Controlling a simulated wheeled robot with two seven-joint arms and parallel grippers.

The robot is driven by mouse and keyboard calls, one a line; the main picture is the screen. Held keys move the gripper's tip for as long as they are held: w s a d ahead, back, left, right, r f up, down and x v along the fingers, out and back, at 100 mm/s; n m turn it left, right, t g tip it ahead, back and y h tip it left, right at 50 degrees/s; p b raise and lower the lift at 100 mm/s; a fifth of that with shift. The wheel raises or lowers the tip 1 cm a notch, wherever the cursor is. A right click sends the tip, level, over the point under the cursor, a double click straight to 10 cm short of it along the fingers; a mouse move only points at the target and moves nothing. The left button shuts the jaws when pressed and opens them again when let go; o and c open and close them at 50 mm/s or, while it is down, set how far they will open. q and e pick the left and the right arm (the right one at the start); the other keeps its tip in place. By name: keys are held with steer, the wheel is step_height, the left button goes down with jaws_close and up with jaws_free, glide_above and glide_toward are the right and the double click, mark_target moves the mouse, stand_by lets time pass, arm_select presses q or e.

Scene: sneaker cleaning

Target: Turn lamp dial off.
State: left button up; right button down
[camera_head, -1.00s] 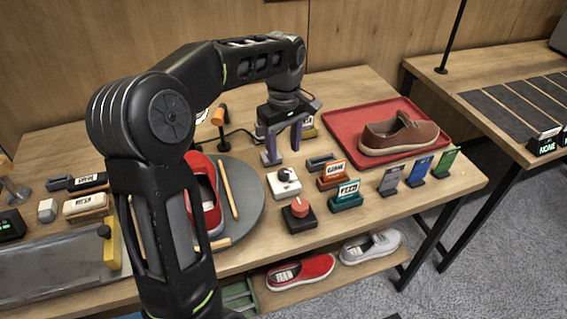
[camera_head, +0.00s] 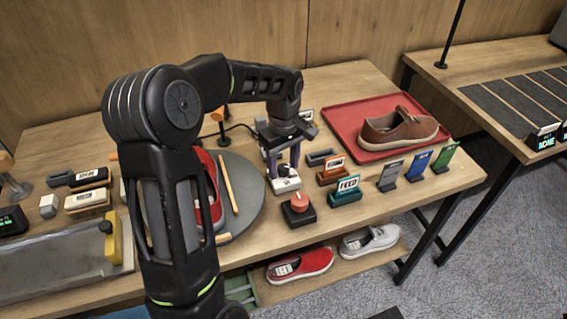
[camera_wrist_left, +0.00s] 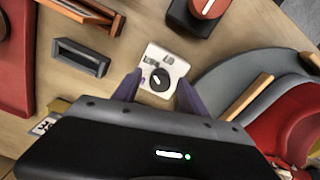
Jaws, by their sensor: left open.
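The lamp dial is a black knob with a white mark on a small white box (camera_head: 288,184). In the left wrist view the black knob (camera_wrist_left: 159,79) sits on the white box (camera_wrist_left: 165,65), between the tips of my open left gripper (camera_wrist_left: 156,92). In the head view my left gripper (camera_head: 283,170) points down at the box and partly covers it. Whether the fingers touch the knob I cannot tell. The lamp (camera_head: 219,117) with an orange head stands behind the turntable, partly hidden by my arm. My right gripper is not in view.
A black box with a red knob (camera_head: 299,210) stands just in front of the white box. A turntable (camera_head: 246,183) with a red shoe is to the left. Labelled card holders (camera_head: 345,192) stand to the right. A red tray (camera_head: 348,112) holds a brown shoe (camera_head: 398,133).

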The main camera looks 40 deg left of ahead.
arm_select(q)
steer(key=shift+c, duration=0.4)
jaws_close()
steer(key=shift+m, duration=0.4)
steer(key=m, duration=1.1)
stand_by(0.4)
stand_by(0.5)
steer(key=shift+o, duration=0.4)
jaws_free()
